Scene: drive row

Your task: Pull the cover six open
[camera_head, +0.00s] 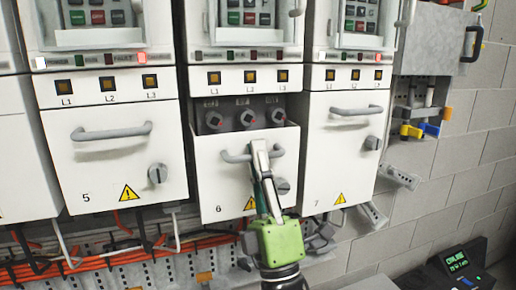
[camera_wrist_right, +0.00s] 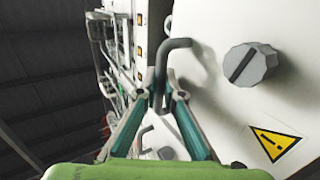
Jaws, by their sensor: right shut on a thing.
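Cover six (camera_head: 215,182) is a white panel marked 6 in the middle cabinet. Its top edge stands forward and lower than the neighbouring covers' tops, and a dark recess with several grey round parts (camera_head: 247,117) shows above it. My right gripper (camera_head: 261,152), with a green body, is at the cover's grey bar handle (camera_head: 235,157) and is shut on it. In the right wrist view the fingers (camera_wrist_right: 162,92) close around the handle (camera_wrist_right: 181,45). The cover's round knob (camera_head: 283,186) is right of the fingers. My left gripper is not in view.
Closed covers five (camera_head: 105,165) and seven (camera_head: 330,150) flank cover six. Orange cables (camera_head: 120,262) run below. A grey box (camera_head: 440,40) hangs on the block wall, and a dark device with a green display (camera_head: 457,262) stands lower right.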

